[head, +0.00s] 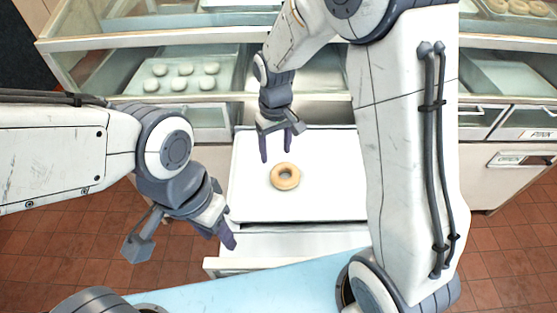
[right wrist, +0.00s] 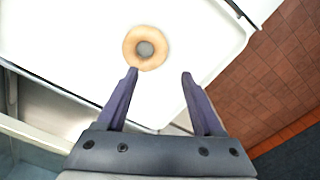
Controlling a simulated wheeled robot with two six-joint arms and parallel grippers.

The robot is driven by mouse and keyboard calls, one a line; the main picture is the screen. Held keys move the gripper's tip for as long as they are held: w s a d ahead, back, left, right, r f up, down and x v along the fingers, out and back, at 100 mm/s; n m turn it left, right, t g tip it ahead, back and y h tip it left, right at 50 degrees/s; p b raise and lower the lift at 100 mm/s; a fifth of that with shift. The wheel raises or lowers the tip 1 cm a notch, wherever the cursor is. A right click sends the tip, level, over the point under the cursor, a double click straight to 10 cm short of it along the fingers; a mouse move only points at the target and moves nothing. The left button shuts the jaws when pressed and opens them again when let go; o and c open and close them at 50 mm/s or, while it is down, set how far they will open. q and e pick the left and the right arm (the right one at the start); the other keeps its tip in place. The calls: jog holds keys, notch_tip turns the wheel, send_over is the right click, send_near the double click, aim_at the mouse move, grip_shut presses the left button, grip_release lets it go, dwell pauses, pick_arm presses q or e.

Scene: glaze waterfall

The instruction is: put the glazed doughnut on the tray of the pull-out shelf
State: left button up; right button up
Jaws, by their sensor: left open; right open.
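The glazed doughnut (head: 285,176), a pale golden ring, lies flat on the white tray (head: 330,205) of the pull-out shelf (head: 262,245). In the right wrist view the doughnut (right wrist: 146,48) is just beyond the fingertips, nearer the left one, and not between them. My right gripper (head: 276,150) is open and empty, above the tray behind the doughnut. It also shows in the right wrist view (right wrist: 160,74). My left gripper (head: 188,243) is open and empty, to the left of the shelf and apart from the tray.
A glass-fronted case stands behind, with a tray of several pale dough pieces (head: 180,75) at left and several doughnuts (head: 515,6) at top right. Drawers (head: 525,160) line the right. A light-blue surface (head: 240,290) lies in front. My right arm hides the tray's right part.

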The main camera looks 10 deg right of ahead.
jog(key=s+a+r+n, duration=0.1)
jog(key=s+r, duration=0.1)
jog(key=s, duration=0.5)
jog(key=s+a+r+n, duration=0.1)
jog(key=s+a+r, duration=0.1)
jog(key=s, duration=0.6)
jog(key=s+a+r+n+y, duration=0.1)
jog(key=s+r, duration=0.3)
jog(key=s, duration=0.4)
jog(key=shift+s+a+n, duration=0.15)
jog(key=shift+a+n, duration=0.25)
jog(key=shift+a, duration=0.2)
jog(key=shift+r+p, duration=0.8)
jog(key=shift+p, duration=0.05)
